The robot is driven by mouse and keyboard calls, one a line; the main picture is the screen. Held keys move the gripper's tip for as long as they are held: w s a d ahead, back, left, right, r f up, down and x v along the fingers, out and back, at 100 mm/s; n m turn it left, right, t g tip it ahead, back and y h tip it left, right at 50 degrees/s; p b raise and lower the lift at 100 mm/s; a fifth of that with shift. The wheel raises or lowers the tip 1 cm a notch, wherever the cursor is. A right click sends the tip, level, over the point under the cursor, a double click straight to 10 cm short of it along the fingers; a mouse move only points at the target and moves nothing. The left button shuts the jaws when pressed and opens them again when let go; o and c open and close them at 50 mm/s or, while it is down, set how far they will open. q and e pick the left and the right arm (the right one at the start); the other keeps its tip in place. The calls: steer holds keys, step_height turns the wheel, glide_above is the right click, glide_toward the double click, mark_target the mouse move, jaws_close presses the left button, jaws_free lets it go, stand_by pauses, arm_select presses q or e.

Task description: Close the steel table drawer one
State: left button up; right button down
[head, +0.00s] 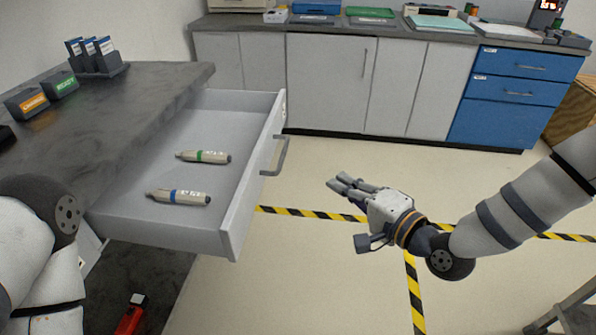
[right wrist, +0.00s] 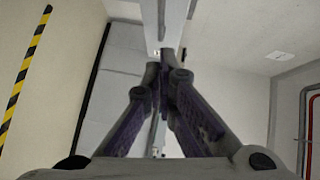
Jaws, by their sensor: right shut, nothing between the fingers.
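The light grey drawer (head: 234,222) stands pulled out from under the dark-topped table (head: 120,95) at the left of the head view. Its bar handle (head: 277,158) is on the front panel, facing right.
Grey cabinets (head: 330,85) and blue drawers (head: 515,90) line the back wall. Labelled bins (head: 58,82) stand on the table. A red item (head: 131,315) lies below the drawer. The floor (head: 340,275) right of the drawer is open, marked with striped tape.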

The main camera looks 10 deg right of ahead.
arm_select(q)
steer(key=shift+s+f+b, duration=0.3)
steer(key=shift+s+f, duration=0.1)
steer(key=shift+f, duration=0.05)
arm_select(e)
steer(key=w+a+f, duration=0.2)
steer(key=w+a, duration=0.5)
steer(key=shift+w+a, duration=0.4)
